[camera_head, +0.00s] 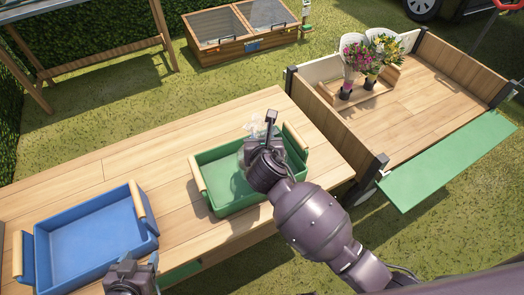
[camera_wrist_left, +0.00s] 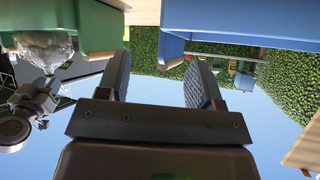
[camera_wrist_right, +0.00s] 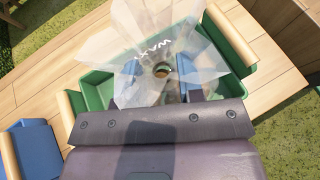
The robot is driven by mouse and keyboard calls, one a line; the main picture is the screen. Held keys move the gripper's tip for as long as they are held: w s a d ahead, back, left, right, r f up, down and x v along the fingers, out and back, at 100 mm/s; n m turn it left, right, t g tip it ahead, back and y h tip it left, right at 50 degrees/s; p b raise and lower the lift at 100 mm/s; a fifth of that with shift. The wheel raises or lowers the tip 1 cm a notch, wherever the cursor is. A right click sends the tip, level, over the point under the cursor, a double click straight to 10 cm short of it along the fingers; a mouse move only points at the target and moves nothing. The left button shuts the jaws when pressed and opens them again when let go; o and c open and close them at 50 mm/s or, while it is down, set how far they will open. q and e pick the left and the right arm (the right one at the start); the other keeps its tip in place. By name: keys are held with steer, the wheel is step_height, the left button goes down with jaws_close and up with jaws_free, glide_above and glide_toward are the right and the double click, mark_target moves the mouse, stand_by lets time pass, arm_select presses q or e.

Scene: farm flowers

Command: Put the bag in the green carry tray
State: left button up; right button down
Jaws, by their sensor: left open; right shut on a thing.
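The clear plastic bag (camera_wrist_right: 160,45) with white lettering is pinched between the fingers of my right gripper (camera_wrist_right: 160,85). Its pale top shows in the head view (camera_head: 255,127), partly hidden behind my right gripper (camera_head: 266,135). The green carry tray (camera_head: 222,200) with wooden handles stands on the table, and the bag is over it. The bag also shows beside the green tray in the left wrist view (camera_wrist_left: 42,48). I cannot tell whether it touches the tray floor. My left gripper (camera_wrist_left: 160,85) is open and empty, near the blue tray's front edge.
An empty blue tray (camera_head: 95,238) stands left of the green one on the wooden table (camera_head: 125,165). A wooden cart (camera_head: 420,95) with bouquets in a wooden tray stands at the right. Bare tabletop lies between and behind the trays.

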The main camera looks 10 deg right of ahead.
arm_select(q)
steer(key=shift+s+f+b, duration=0.15)
steer(key=shift+f+b, duration=0.2)
steer(key=shift+f, duration=0.15)
steer(key=shift+s+f+b, duration=0.15)
steer(key=shift+f+b, duration=0.15)
steer(key=shift+f, duration=0.2)
arm_select(e)
step_height(320, 180, down, 4)
steer(key=shift+f, duration=0.45)
arm_select(q)
steer(key=shift+w+d+r, duration=0.1)
steer(key=shift+w+r, duration=0.45)
steer(key=shift+w, duration=0.05)
